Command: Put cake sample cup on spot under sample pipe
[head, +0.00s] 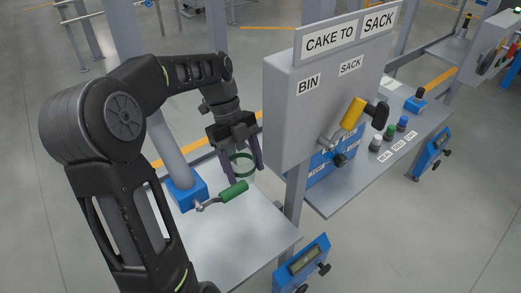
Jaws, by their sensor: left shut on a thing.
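My left gripper (244,168) points down above the grey table and is shut on a cup with a dark green ring (242,157), the cake sample cup as far as I can tell. The cup's body is mostly hidden between the fingers. A grey slanted pipe (167,150) ends in a blue block (186,193) with a green-handled valve (234,192), just left of and in front of the gripper. I cannot make out a marked spot on the table (235,240). My right gripper is not in view.
A grey panel (300,120) reading "CAKE TO SACK", with a yellow lever (353,113), stands close right of the gripper. A shelf (345,190) behind it holds several small capped items (389,131). A blue display box (302,265) hangs at the table's front right. The table front is clear.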

